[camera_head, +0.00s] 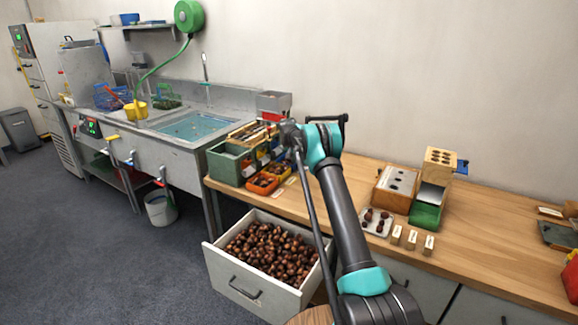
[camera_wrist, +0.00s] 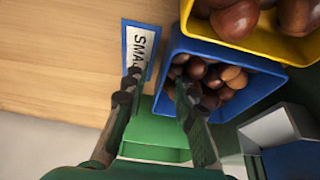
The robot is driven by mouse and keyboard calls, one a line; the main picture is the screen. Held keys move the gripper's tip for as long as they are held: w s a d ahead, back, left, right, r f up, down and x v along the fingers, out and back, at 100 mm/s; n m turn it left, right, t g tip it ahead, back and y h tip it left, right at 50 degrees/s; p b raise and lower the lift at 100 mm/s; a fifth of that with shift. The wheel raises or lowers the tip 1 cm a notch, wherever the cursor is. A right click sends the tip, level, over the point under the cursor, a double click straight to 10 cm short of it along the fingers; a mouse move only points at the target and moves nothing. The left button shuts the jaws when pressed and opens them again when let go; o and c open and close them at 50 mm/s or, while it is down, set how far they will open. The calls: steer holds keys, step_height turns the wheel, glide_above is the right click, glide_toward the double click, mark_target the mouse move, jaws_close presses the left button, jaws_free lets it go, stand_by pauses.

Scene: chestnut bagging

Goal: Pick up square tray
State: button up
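A small grey square tray (camera_head: 388,228) with a few chestnuts on it lies on the wooden bench, right of my arm in the head view. It is not visible in the wrist view. My gripper (camera_wrist: 158,98) is open, with nothing between its fingertips. It is above the bench's left part, away from the grey tray. Below the fingers are a green container (camera_wrist: 150,140) and a blue-edged label (camera_wrist: 138,48) reading "SMA". A blue bin (camera_wrist: 262,72) of chestnuts is just right of the fingers. In the head view my arm's end partly hides this area.
A yellow bin (camera_wrist: 295,45) of large chestnuts adjoins the blue one. An open drawer (camera_head: 237,290) full of chestnuts juts out below the bench (camera_head: 480,250). Wooden boxes (camera_head: 395,190) and small labelled blocks (camera_head: 411,240) stand around the grey tray. Bench right of these is mostly clear.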

jaws_close()
steer(key=shift+r, duration=0.15)
stand_by(0.4)
